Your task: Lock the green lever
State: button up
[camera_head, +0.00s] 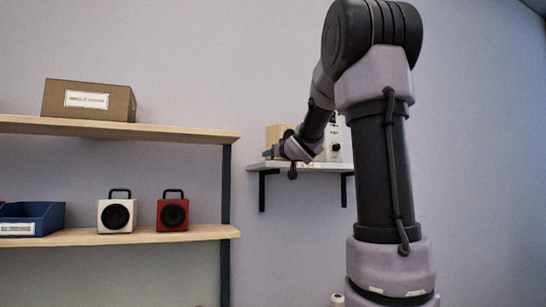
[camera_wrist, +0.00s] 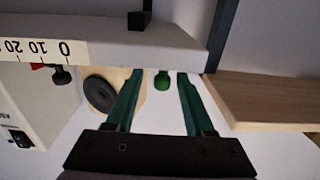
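The green lever (camera_wrist: 162,80) shows in the wrist view as a small rounded green piece by the edge of the grey shelf board. It lies between the tips of my gripper (camera_wrist: 159,76), with gaps on both sides. My gripper's two dark green fingers are apart and hold nothing. Whether the lever is level with the fingertips or beyond them, I cannot tell. In the head view my gripper (camera_head: 268,154) is at the left end of the small wall shelf, mostly hidden by my wrist. The lever cannot be made out there.
The small wall shelf (camera_head: 330,166) bears a wooden box (camera_head: 273,133) and a white device (camera_head: 334,152). The wrist view shows a wooden part with a black disc (camera_wrist: 101,92) close beside a finger. A wooden shelf board (camera_wrist: 265,95) is at right. White and red speakers (camera_head: 173,214) stand left.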

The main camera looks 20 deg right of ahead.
jog(key=s, duration=1)
jog(key=shift+s, duration=0.4)
jog(key=shift+f, duration=0.1)
